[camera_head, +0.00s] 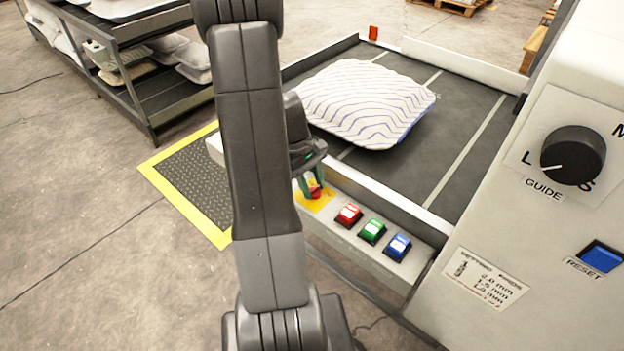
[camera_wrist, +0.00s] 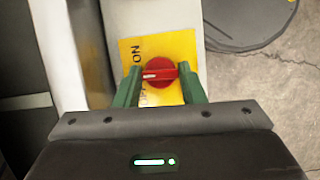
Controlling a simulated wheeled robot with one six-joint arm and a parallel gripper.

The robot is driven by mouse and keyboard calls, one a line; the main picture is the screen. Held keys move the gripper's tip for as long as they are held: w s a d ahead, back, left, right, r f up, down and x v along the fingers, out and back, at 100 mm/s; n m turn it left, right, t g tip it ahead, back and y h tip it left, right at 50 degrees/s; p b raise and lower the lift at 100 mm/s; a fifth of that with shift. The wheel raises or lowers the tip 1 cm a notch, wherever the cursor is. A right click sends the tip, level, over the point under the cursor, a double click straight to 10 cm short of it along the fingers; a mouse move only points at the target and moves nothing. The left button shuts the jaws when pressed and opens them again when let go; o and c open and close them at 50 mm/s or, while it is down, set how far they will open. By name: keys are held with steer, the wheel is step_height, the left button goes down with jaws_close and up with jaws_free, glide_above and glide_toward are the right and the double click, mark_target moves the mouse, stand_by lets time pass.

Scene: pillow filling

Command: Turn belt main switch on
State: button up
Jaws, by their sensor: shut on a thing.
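The belt main switch is a red rotary knob on a yellow plate (camera_head: 318,204) at the left end of the belt's front panel. In the wrist view the red knob (camera_wrist: 161,69) sits between the two green fingers of my gripper (camera_wrist: 160,84), which are shut on it. Its grip bar lies roughly crosswise, with the white mark at the left. The word ON is readable on the yellow plate (camera_wrist: 181,46), above and left of the knob. Lettering below is partly hidden. In the head view my gripper (camera_head: 312,188) reaches down onto the red knob (camera_head: 315,193).
Red (camera_head: 348,215), green (camera_head: 372,231) and blue (camera_head: 398,246) buttons sit right of the switch. A striped pillow (camera_head: 368,103) lies on the dark belt (camera_head: 455,128). A white machine cabinet (camera_head: 470,235) with a black dial (camera_head: 573,155) stands at the right.

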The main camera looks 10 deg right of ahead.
steer(key=m, duration=0.2)
steer(key=m+y+p, duration=0.1)
steer(key=m, duration=0.1)
steer(key=shift+d+r+m+g+y+p, duration=0.1)
steer(key=shift+d+m+g+y+p, duration=0.05)
steer(key=shift+m+g+y+p, duration=0.15)
steer(key=shift+m+y+p, duration=0.45)
steer(key=shift+m+y, duration=0.35)
steer(key=shift+m, duration=1)
steer(key=shift+w, duration=0.1)
steer(key=o, duration=1)
steer(key=p+v, duration=0.1)
steer(key=v, duration=1.2)
steer(key=shift+w+r, duration=0.15)
steer(key=shift+r, duration=0.15)
steer(key=shift+d, duration=0.1)
